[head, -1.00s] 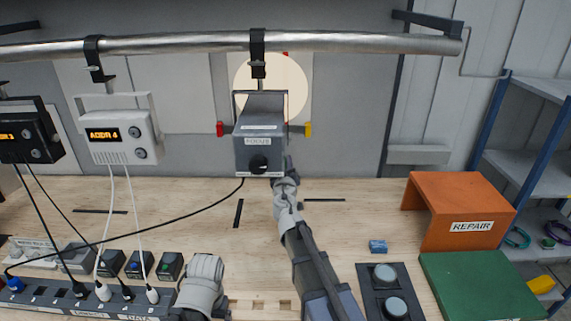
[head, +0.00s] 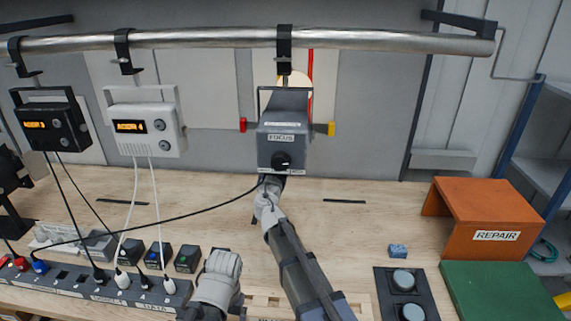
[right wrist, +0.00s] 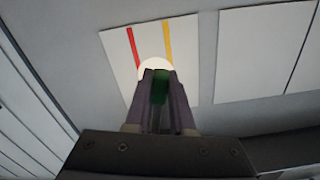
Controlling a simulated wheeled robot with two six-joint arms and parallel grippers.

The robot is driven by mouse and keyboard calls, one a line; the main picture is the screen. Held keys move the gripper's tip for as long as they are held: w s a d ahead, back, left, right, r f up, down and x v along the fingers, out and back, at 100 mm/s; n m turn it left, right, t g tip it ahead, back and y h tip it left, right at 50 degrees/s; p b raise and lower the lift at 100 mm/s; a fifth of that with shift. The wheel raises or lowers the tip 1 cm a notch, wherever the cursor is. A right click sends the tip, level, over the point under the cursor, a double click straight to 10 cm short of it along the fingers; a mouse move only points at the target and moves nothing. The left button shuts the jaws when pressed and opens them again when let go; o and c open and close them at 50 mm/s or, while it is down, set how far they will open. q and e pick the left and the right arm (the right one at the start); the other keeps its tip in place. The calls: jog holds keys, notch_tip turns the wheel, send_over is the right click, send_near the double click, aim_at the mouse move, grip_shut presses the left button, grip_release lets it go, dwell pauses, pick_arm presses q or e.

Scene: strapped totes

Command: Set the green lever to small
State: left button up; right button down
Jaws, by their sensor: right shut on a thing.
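The grey box marked FOCUS (head: 284,140) hangs from the rail, with a black knob on its front. In the head view the box hides the lever and my right fingertips. A small pale light disc (right wrist: 155,66) lies on a white wall panel with red and yellow stripes. My left gripper's fingers are not visible.
A black unit (head: 48,125) and a white unit (head: 145,126) hang left of the box. A dark cable runs from the box to the socket strip (head: 75,285).

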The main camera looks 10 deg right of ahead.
jog(key=shift+w+a+r+m, duration=0.15)
jog(key=shift+a+r+m, duration=0.05)
jog(key=shift+a+m, duration=0.3)
jog(key=shift+w+a+r+m, duration=0.15)
jog(key=shift+a+r+m, duration=0.05)
jog(key=shift+a+m, duration=0.25)
jog(key=c, duration=0.8)
grip_release()
jog(key=shift+o, duration=0.2)
jog(key=v, duration=0.7)
jog(key=shift+s, duration=0.4)
jog(key=shift+a, duration=0.15)
